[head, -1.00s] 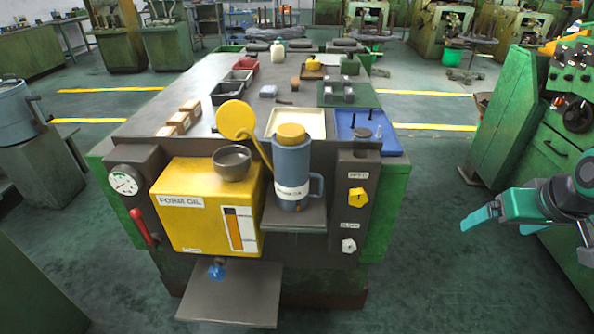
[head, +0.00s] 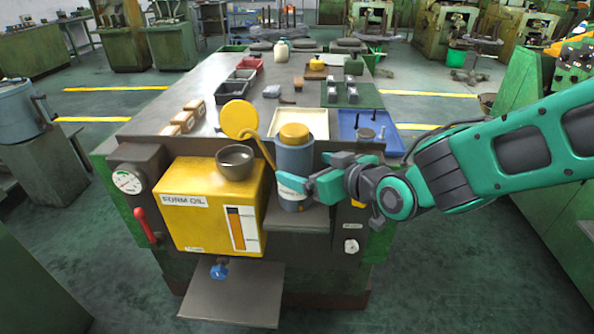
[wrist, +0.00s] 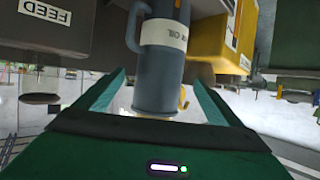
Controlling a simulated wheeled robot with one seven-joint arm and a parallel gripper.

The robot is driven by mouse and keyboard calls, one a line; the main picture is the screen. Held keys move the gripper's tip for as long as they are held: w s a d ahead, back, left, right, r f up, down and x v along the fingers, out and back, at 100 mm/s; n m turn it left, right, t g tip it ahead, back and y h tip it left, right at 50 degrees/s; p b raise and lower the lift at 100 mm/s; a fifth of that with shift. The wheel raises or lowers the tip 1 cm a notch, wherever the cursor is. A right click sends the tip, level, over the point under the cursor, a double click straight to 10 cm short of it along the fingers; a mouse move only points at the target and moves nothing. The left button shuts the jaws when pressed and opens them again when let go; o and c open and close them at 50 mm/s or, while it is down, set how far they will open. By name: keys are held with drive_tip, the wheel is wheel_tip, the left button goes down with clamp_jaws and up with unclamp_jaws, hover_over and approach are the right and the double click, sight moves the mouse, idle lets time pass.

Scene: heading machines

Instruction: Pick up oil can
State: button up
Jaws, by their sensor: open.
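The oil can (head: 295,160) is a blue-grey cylinder with a yellow cap and a white label. It stands upright on a small dark shelf (head: 298,217) on the front of the machine.
A yellow oil box (head: 205,220) with a dark bowl (head: 236,158) on top stands just left of the can. A round yellow lid (head: 239,119) is behind the bowl. A cream tray (head: 310,122) and a blue tray (head: 380,128) lie behind the can.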

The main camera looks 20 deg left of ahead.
drive_tip(key=shift+x, duration=3.15)
drive_tip(key=shift+w+r, duration=0.1)
drive_tip(key=shift+r, duration=0.05)
drive_tip(key=c, duration=1.7)
